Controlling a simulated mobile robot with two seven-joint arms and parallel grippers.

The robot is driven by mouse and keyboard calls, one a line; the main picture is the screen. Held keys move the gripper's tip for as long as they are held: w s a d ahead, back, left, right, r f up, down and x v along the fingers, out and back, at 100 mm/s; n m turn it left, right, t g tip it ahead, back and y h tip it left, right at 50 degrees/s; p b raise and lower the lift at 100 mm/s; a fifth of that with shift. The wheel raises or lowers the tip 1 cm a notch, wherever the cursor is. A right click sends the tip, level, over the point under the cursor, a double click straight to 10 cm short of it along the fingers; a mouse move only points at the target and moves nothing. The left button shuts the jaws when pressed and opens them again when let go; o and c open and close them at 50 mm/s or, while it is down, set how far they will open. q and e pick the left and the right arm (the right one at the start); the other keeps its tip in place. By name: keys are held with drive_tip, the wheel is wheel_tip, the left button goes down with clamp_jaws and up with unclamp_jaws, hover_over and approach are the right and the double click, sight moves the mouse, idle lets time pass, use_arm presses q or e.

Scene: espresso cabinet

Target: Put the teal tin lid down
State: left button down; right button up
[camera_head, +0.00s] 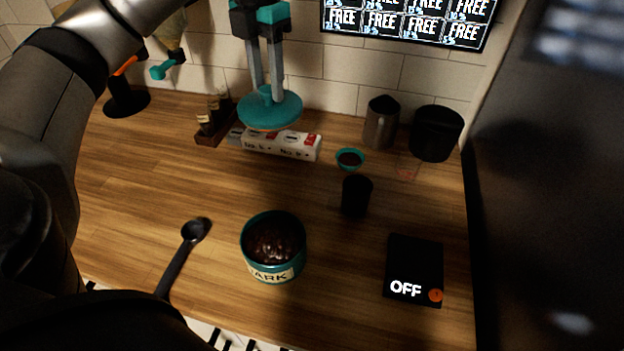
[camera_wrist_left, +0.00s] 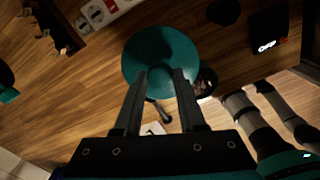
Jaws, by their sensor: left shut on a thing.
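The teal tin lid (camera_head: 268,110) is a round disc with a knob, held up in the air at the back of the counter. My left gripper (camera_head: 264,90) points down and is shut on the lid's knob. In the left wrist view the lid (camera_wrist_left: 162,50) lies beyond the two fingers (camera_wrist_left: 160,75). The teal tin (camera_head: 273,247) stands open on the counter, with dark contents and a label reading "ARK". The lid is apart from the tin, farther back. My right gripper is not in view.
A black spoon (camera_head: 184,252) lies left of the tin. A small teal bowl (camera_head: 349,159), black cup (camera_head: 356,195), metal pitcher (camera_head: 380,122) and black scale (camera_head: 413,268) stand to the right.

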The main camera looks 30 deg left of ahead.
sight(269, 111)
use_arm(q)
drive_tip(key=shift+w+a+f, duration=0.15)
drive_tip(key=shift+f, duration=0.15)
wheel_tip(269, 111, down, 5)
drive_tip(key=b, duration=0.2)
drive_tip(key=shift+f+b, duration=0.15)
drive_tip(key=shift+b, duration=0.2)
drive_tip(key=shift+f+b, duration=0.9)
drive_tip(key=shift+f, duration=6.2)
drive_tip(key=shift+f, duration=0.15)
drive_tip(key=shift+c, duration=2.4)
unclamp_jaws()
